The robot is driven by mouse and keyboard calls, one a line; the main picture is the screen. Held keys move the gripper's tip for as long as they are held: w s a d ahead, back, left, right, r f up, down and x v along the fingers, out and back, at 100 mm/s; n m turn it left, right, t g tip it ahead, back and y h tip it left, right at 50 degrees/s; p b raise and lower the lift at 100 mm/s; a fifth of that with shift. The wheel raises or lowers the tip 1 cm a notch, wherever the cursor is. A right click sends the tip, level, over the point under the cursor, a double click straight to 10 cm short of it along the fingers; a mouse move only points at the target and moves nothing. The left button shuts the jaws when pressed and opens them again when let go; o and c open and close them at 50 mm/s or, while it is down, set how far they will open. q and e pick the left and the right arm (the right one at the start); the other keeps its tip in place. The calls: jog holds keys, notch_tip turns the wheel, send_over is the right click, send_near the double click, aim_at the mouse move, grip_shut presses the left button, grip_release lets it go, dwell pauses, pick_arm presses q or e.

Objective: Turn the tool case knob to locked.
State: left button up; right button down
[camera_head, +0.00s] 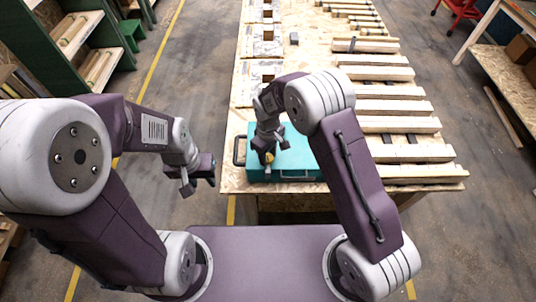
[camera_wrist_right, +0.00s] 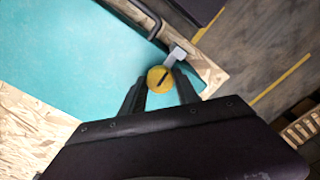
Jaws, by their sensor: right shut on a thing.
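The teal tool case (camera_head: 300,160) lies on the near end of the wooden workbench. Its round yellow knob (camera_wrist_right: 159,79) has a dark diagonal line across it and sits beside a grey metal piece (camera_wrist_right: 178,54). My right gripper (camera_wrist_right: 160,87) reaches down over the case with one finger on each side of the knob, shut on it. In the head view the yellow knob (camera_head: 268,158) shows just below the right gripper (camera_head: 264,153), which partly covers it. My left gripper (camera_head: 200,184) is empty and open, left of the bench and apart from the case. Lock markings cannot be read.
A dark handle (camera_head: 239,150) stands out at the case's left side. Wooden slats (camera_head: 405,124) line the bench's right side, and a small grey block (camera_head: 294,38) lies farther back. Green shelves (camera_head: 85,45) stand at the far left. The floor left of the bench is clear.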

aim_at(268, 157)
jog(key=shift+w, duration=0.1)
jog(key=c, duration=0.9)
grip_release()
notch_tip(268, 157, up, 9)
jog(key=b, duration=0.1)
